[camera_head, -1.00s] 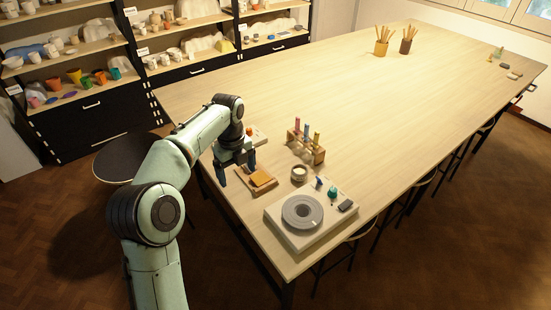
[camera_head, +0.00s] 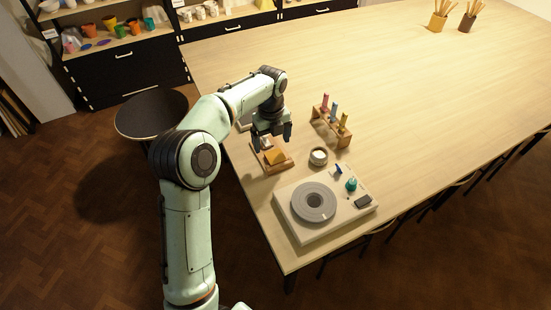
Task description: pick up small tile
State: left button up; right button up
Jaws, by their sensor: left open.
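An orange tile (camera_head: 276,157) lies on a small wooden board (camera_head: 282,167) near the table's left edge. My left gripper (camera_head: 272,140) points down over the back part of this board, its two dark fingers apart. A small pale patch shows between the fingers, but I cannot tell what it is. The gripper hides the back of the board. I cannot tell whether the fingers touch the orange tile. My right gripper is not in view.
A white banding-wheel unit (camera_head: 326,234) with a grey disc stands in front. A small bowl (camera_head: 318,156) and a wooden rack (camera_head: 325,129) with coloured tubes stand right of the board. The table's middle is clear. A round black stool (camera_head: 150,112) stands at left.

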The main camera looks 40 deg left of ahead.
aim_at(275, 156)
pick_arm(q)
jog(key=f, duration=0.1)
jog(key=d+f, duration=0.1)
jog(key=f, duration=0.2)
jog(key=shift+d+f+b, duration=0.1)
jog(key=shift+d+b, duration=0.15)
jog(key=shift+b, duration=0.1)
jog(key=shift+f, duration=0.5)
jog(key=c, duration=1.2)
